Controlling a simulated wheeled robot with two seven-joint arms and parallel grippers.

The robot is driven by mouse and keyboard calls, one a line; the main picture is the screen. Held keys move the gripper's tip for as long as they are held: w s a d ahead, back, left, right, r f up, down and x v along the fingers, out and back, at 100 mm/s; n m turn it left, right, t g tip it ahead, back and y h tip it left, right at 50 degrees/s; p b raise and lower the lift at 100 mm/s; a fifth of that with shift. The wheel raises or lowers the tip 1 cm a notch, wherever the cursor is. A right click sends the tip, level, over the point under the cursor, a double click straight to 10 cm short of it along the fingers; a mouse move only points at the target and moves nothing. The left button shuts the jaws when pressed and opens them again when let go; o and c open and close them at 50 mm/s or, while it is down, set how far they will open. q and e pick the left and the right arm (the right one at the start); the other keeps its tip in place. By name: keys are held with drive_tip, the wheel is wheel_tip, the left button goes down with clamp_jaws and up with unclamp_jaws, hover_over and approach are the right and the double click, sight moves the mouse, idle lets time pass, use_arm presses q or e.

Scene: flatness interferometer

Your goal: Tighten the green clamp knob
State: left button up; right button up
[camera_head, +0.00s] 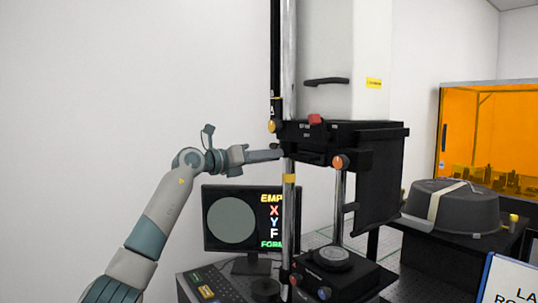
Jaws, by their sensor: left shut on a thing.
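My left gripper (268,155) reaches in from the left at the height of the black carriage (345,133) on the interferometer column. Its fingertips are shut at the carriage's left side, beside the chrome post (289,215). The green clamp knob does not show as a green part; it appears to be hidden between the fingers there. An orange knob (271,126) is just above the fingertips, a red knob (315,119) is on top of the carriage, and an orange-red knob (339,162) is on its front. My right gripper is not in view.
A monitor (232,222) stands below my left arm, beside a keypad panel (206,284). A round stage (330,258) sits on the black base. At right are a grey covered tub (452,205) and an orange enclosure (488,135). Open space lies left of the column.

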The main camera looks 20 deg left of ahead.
use_arm(q)
drive_tip(key=n+p, duration=0.4)
drive_tip(key=n, duration=0.6)
drive_tip(key=shift+a+r+n, duration=0.1)
drive_tip(key=shift+r+n, duration=0.05)
drive_tip(key=shift+n, duration=0.15)
idle(0.4)
drive_tip(key=o, duration=1)
drive_tip(key=shift+o, duration=0.2)
drive_tip(key=shift+f, duration=0.2)
